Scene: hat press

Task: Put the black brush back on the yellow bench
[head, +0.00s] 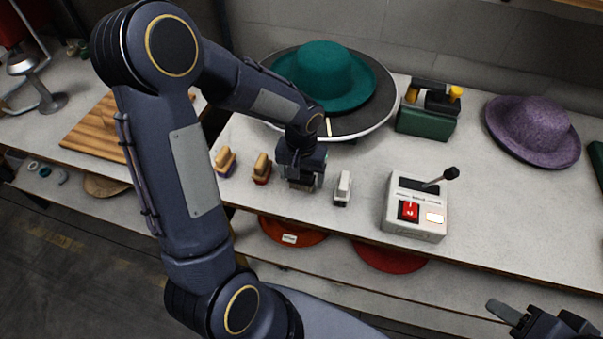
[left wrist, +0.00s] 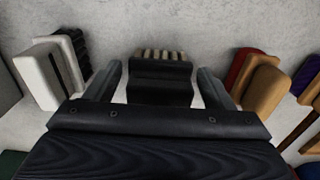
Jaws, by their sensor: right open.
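The black brush (left wrist: 160,76) shows in the left wrist view between the two fingers of my left gripper (left wrist: 160,88), with a pale striped part at its far end. The fingers stand on either side of it with narrow gaps visible, so the gripper looks open around it. In the head view my left gripper (head: 303,182) is low over the bench (head: 330,222), and mostly hides the brush. The bench top looks pale grey, not yellow. My right gripper (head: 540,322) is open and empty at the bottom right, partly cut off.
A white brush (head: 343,188) stands right of my left gripper; a red-based brush (head: 262,168) and a purple-based brush (head: 225,161) stand left. Behind is a green hat (head: 325,75) on a round plate. A control box (head: 416,207) with lever stands right; a purple hat (head: 533,130) lies beyond.

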